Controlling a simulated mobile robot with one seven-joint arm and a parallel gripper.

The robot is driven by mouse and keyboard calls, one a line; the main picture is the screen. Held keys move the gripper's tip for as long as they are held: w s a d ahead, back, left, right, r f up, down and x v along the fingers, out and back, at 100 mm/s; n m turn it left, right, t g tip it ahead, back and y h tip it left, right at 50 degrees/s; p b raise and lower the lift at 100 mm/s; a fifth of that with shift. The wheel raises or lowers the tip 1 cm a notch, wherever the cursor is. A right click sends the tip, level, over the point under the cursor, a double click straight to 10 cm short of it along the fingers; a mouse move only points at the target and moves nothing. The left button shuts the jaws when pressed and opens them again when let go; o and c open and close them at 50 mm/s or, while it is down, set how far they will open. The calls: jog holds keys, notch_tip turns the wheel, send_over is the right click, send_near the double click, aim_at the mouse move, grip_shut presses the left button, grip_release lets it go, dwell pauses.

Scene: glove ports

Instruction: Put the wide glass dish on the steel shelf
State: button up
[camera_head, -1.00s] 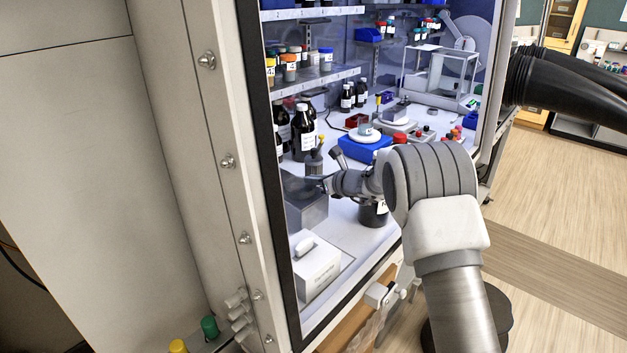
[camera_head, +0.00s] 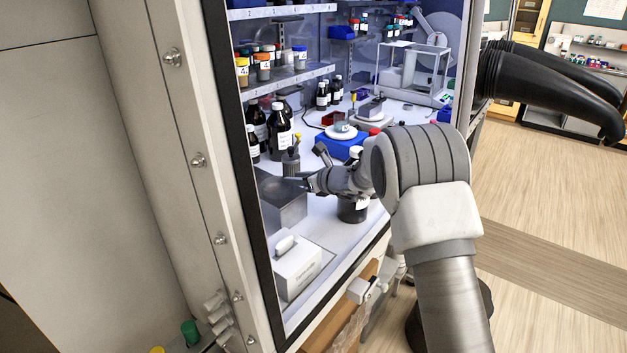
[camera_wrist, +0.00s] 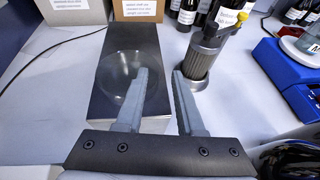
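A wide, clear glass dish (camera_wrist: 108,70) sits on the dark, smooth top of a grey metal box (camera_wrist: 78,92) in the wrist view. My gripper (camera_wrist: 159,73) is open. Its left finger overlaps the dish's right part, and its right finger is to the right of the dish, in front of a grey cylinder. The dish's right rim appears to lie between the fingers; I cannot tell whether they touch it. In the head view my gripper (camera_head: 287,181) is low over the box (camera_head: 283,212), and the dish is hard to make out. A metal shelf (camera_head: 300,77) holding jars is on the left wall.
A blue device (camera_head: 340,145) bearing glassware, dark bottles (camera_head: 280,130), a white box (camera_head: 298,265) and a black-bodied bottle (camera_head: 352,209) surround the arm. A higher shelf (camera_head: 285,13) runs above.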

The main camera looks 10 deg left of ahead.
jog(key=s+d+r+n+g+h, duration=0.1)
jog(key=s+d+r+n, duration=0.35)
jog(key=s, duration=0.45)
jog(key=s+d+r+n+g, duration=0.25)
jog(key=s+r+n, duration=0.25)
jog(key=s, duration=0.4)
jog(key=s+d+r+n+h, duration=0.1)
jog(key=s+d+r+n, duration=0.35)
jog(key=s, duration=0.45)
jog(key=s+d+f+n+h, duration=0.2)
jog(key=s+d+n+h, duration=0.6)
jog(key=s+d+n, duration=0.4)
jog(key=s+d, duration=0.4)
jog(key=s, duration=0.3)
jog(key=shift+f+b, duration=0.35)
jog(key=shift+b, duration=0.05)
